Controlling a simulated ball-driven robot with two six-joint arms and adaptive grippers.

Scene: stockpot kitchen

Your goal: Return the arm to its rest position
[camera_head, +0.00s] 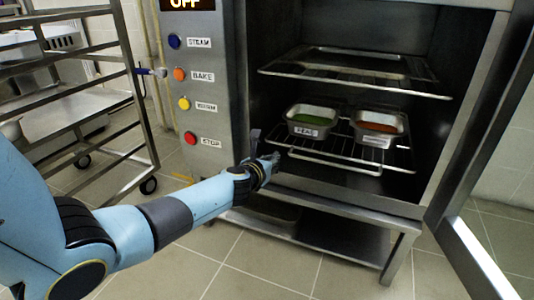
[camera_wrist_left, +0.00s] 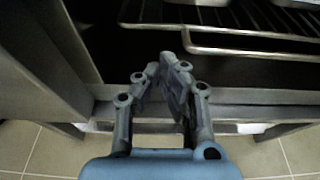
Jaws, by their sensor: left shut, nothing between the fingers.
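My left arm reaches in from the left in the head view, with my left gripper (camera_head: 266,163) at the front left of the open oven, near the lower rack. In the left wrist view my left gripper (camera_wrist_left: 170,62) is shut with its fingertips together and nothing between them. It is in front of the oven's lower front edge, below and to the left of a wire rack (camera_wrist_left: 240,50). My right gripper is not in view.
The lower oven rack (camera_head: 345,160) holds a metal pan of green food (camera_head: 312,122) and one of orange-red food (camera_head: 379,126). An empty tray (camera_head: 350,62) sits above. The oven door (camera_head: 480,150) stands open at right. A wheeled rack (camera_head: 140,120) stands at left.

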